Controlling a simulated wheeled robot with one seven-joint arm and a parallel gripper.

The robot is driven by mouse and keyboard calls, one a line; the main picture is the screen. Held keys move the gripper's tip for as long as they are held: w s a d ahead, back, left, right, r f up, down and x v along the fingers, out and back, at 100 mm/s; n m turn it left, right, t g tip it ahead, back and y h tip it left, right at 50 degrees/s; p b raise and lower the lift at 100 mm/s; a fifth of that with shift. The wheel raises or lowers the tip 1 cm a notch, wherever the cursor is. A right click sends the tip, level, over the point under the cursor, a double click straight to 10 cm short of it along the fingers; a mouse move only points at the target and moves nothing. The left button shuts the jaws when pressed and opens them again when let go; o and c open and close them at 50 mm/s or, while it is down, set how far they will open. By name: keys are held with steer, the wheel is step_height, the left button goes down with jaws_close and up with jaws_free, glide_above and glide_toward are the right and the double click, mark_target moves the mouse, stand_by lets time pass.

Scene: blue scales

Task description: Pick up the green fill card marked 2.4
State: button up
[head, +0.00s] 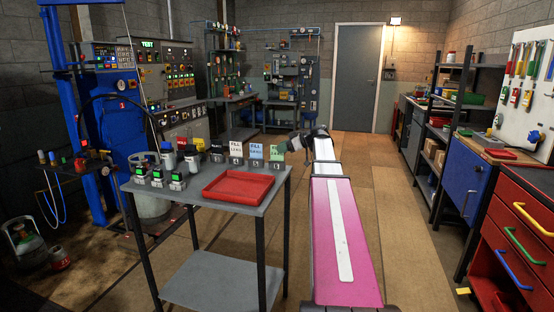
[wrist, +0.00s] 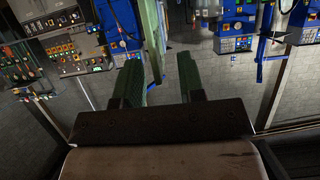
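The green fill card (head: 277,153) stands upright in a small dark holder at the back right corner of the grey table. Its marking is too small to read for certain. A light blue card (head: 256,151) and a white fill card (head: 237,149) stand to its left. My gripper (head: 285,147) is just above and right of the green card, at the table's back right. In the wrist view my two green fingers (wrist: 160,80) are wide apart with no object visibly clamped. A narrow green upright strip (wrist: 152,35) shows beyond them; I cannot tell what it is.
An empty red tray (head: 238,186) lies at the table's front right. Small scales with green displays (head: 157,177) stand at the left, with little cylinders. Black and yellow cards stand along the back edge.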

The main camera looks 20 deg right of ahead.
steer(key=x, duration=0.3)
jaws_close()
steer(key=shift+r, duration=0.15)
